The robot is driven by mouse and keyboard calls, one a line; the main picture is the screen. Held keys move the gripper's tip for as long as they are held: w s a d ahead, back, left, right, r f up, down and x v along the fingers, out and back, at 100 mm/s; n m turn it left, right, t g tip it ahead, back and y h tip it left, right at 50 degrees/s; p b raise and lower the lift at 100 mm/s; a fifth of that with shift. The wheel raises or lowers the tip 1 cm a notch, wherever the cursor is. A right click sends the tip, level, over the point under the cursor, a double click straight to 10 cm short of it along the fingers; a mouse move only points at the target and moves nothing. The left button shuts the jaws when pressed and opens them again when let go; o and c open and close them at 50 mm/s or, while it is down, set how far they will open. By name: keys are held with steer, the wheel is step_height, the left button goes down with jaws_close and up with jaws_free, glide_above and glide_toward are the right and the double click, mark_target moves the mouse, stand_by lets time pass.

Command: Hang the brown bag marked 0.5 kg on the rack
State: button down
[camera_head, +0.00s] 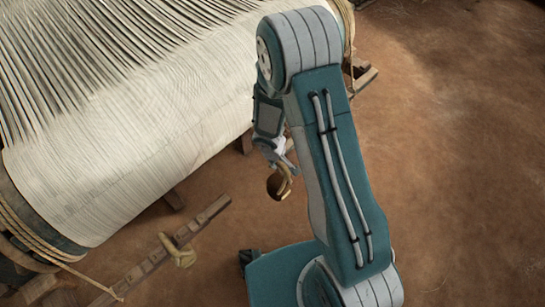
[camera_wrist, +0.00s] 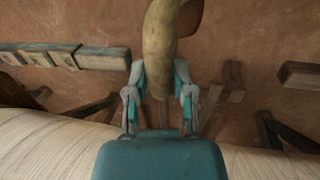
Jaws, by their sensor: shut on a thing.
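My gripper (camera_head: 279,164) is shut on a tan handle-like part of a small brown bag (camera_head: 277,187), which hangs below the jaws, clear of the ground. In the wrist view, the tan part rises between my gripper's fingers (camera_wrist: 160,80), and some of the brown bag (camera_wrist: 190,16) shows behind it at the top edge. No weight mark on it is legible. A dark wooden bar (camera_head: 212,211) that looks like the rack lies low at left in the head view. A bar with several pale plates (camera_wrist: 103,58), possibly the same one, shows at left in the wrist view.
A tan bag-like thing (camera_head: 178,251) is at the wooden bar. The loom's wide cloth roll (camera_head: 150,130) fills the upper left, with rope (camera_head: 30,235) at its end. A wooden block (camera_wrist: 302,75) is at right. The brown earth floor (camera_head: 460,150) at right is clear.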

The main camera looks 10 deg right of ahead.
steer(key=s+d, duration=0.4)
steer(key=s, duration=0.3)
steer(key=shift+d+r, duration=0.3)
steer(key=shift+r, duration=0.15)
steer(key=shift+w, duration=0.15)
